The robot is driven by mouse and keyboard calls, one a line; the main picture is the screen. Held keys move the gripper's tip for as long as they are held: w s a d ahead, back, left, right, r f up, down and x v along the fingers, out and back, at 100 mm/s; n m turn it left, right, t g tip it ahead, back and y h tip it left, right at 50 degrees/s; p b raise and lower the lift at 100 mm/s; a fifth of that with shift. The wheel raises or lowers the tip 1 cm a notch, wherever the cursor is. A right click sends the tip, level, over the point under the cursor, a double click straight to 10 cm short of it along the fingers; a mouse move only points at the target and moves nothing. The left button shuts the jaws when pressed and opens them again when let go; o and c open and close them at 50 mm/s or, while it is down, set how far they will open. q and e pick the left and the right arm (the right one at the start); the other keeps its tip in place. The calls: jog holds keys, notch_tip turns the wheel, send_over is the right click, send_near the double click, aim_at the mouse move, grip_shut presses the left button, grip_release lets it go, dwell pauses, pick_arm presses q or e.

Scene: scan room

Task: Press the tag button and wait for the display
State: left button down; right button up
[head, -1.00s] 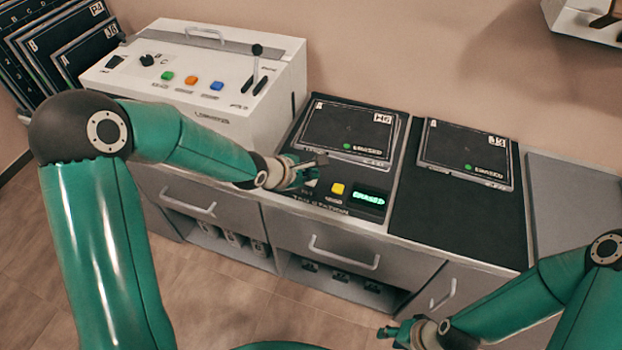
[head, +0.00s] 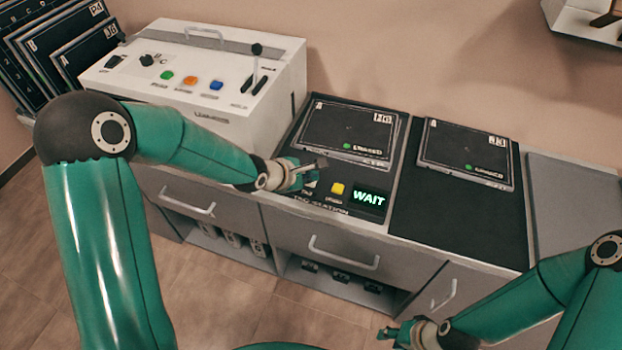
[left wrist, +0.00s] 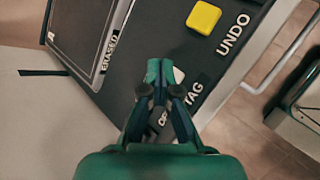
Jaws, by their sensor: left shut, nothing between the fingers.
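The tag station (head: 296,192) has a small pale tag button (head: 311,186), partly behind my left gripper (head: 322,164). The yellow undo button (head: 338,188) is to its right, and the lit display (head: 369,199) reads WAIT. In the left wrist view my left gripper (left wrist: 160,68) is shut and empty over the pale tag button (left wrist: 179,75), partly covering it; I cannot tell if it touches. The yellow undo button (left wrist: 204,17) is above it there. My right gripper (head: 390,331) is low at the front, away from the station; its fingers are too small to read.
A cassette plate (head: 349,132) lies on the station, and another (head: 466,157) lies on the black mat to its right. A white machine (head: 205,85) with coloured buttons and levers stands left. More plates (head: 55,45) lean in a rack. A grey surface (head: 571,195) at right is clear.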

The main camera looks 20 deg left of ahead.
pick_arm(q)
jog(key=shift+r+p, duration=0.9)
jog(key=shift+p, duration=0.35)
notch_tip(320, 180, up, 5)
jog(key=p, duration=0.5)
jog(key=shift+p, duration=0.35)
